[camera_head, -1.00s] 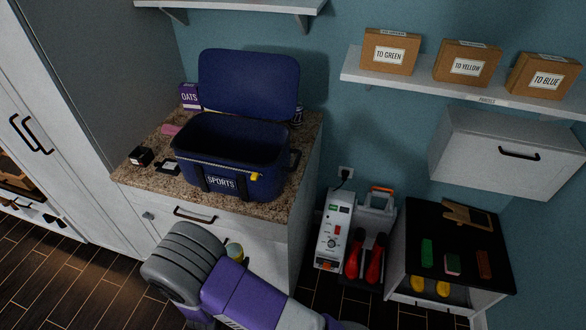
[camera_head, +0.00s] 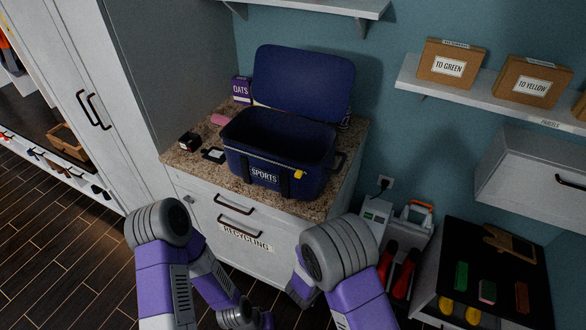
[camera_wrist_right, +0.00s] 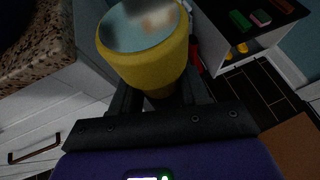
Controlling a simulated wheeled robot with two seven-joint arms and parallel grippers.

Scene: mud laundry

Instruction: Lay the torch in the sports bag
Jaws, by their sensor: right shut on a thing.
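The torch (camera_wrist_right: 145,50) shows in the right wrist view as a yellow cylinder with a pale, glassy round face turned toward the camera. My right gripper (camera_wrist_right: 158,90) is shut on it, with dark fingers on either side. In the head view the torch and right gripper are hidden behind my arm. The blue sports bag (camera_head: 262,177) stands upright on the granite counter with its lid raised against the back. Its dark inside looks empty. The torch is outside the bag, in front of the counter. My left gripper is not in view; only left arm links show.
On the counter (camera_head: 190,160) are an OATS box (camera_head: 241,89), a pink item (camera_head: 220,119) and a small dark box (camera_head: 189,141), all left of the bag. A recycling drawer (camera_head: 246,240) is below. A black-topped cabinet (camera_head: 500,270) stands right, and a shelf with cartons hangs above it.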

